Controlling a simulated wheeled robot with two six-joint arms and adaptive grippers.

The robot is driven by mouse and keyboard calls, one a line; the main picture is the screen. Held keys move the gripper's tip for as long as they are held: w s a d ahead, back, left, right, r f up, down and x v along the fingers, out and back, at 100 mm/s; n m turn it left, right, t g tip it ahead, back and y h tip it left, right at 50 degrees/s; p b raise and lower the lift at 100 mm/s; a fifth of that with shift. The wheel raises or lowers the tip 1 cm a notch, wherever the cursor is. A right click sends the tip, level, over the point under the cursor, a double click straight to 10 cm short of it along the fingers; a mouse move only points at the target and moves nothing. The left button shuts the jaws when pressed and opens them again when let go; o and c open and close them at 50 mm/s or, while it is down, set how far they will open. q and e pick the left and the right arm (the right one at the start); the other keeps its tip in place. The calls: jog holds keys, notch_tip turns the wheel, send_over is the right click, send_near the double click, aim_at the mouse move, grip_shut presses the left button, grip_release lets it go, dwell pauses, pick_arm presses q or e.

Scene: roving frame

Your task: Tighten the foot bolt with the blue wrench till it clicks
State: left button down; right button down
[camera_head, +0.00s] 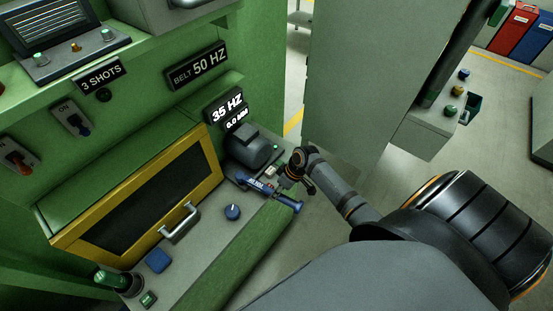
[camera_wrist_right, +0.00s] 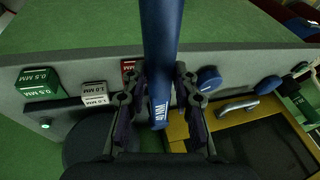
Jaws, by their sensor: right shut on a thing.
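My right gripper (camera_head: 288,182) reaches in from the right over the green machine's grey ledge. It is shut on the blue wrench (camera_head: 257,184), which lies roughly level beside the grey motor (camera_head: 250,148). In the right wrist view the wrench (camera_wrist_right: 161,45) runs upright between the fingers of my right gripper (camera_wrist_right: 160,105), with white lettering on its shaft. I cannot make out the foot bolt; the motor's foot is partly hidden by the wrench and gripper. My left gripper is not in view.
A display reading 35 HZ (camera_head: 227,108) stands behind the motor. A blue knob (camera_head: 233,212) and a yellow-framed door (camera_head: 70,242) with a handle (camera_head: 180,222) are to the left. Green (camera_wrist_right: 39,83) and grey (camera_wrist_right: 95,93) labelled blocks show in the wrist view.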

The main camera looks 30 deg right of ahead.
jog(key=shift+w+d+n, duration=0.3)
jog(key=shift+d, duration=0.1)
